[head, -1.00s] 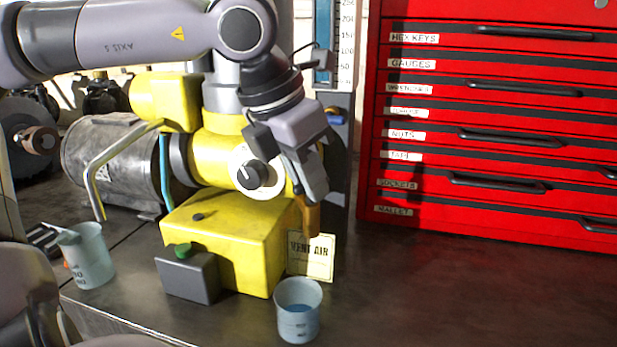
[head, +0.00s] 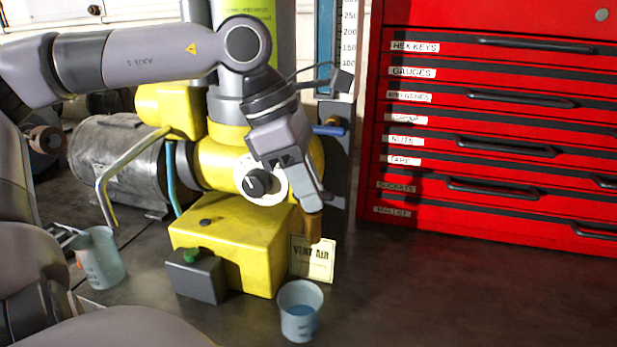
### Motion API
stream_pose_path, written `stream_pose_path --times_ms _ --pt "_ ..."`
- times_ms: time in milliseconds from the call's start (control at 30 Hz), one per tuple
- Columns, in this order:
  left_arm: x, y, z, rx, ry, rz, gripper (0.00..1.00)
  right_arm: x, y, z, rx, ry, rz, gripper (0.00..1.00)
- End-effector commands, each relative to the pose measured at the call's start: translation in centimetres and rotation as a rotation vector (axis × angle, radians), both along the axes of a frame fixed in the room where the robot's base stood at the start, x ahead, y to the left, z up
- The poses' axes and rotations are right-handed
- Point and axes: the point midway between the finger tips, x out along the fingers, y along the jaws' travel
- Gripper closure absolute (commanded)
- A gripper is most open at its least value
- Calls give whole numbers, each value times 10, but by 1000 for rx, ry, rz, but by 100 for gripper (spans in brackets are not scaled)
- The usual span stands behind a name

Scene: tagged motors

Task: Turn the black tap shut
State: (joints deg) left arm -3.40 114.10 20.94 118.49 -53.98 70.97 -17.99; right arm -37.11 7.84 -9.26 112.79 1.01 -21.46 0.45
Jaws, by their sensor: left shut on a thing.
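A black knob (head: 257,183) sits on a white dial on the front of the yellow machine (head: 222,165). It is the only black tap-like part I can make out. My left gripper (head: 311,208) points down just right of the dial, apart from the knob. It is shut on an upright brass-coloured piece (head: 312,228), in front of the "VENT AIR" card (head: 313,260). The fingers hide the piece's upper end, so I cannot tell what it joins. My right gripper is not in view.
A cup with blue liquid (head: 300,312) stands below the gripper. Another beaker (head: 101,258) stands at left. A grey box with a green button (head: 195,276) is at the machine's front. A red drawer cabinet (head: 480,215) closes the back right. The bench at front right is clear.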

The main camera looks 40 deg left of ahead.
Motion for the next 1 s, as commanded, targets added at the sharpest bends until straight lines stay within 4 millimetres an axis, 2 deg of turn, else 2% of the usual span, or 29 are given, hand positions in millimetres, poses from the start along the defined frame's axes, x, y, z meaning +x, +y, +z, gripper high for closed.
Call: stream_pose_path --times_ms 633,667,700,733,1000 --pt "1 1 0 2 -2 -48 100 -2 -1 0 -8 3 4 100" --pt "1 1 0 2 -2 -48 75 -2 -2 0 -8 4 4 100" --pt "1 1 0 2 -2 -48 62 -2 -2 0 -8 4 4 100" --pt "1 1 0 2 -2 -48 59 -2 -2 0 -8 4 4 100" --pt "0 1 1 1 -1 -48 59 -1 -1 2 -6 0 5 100"
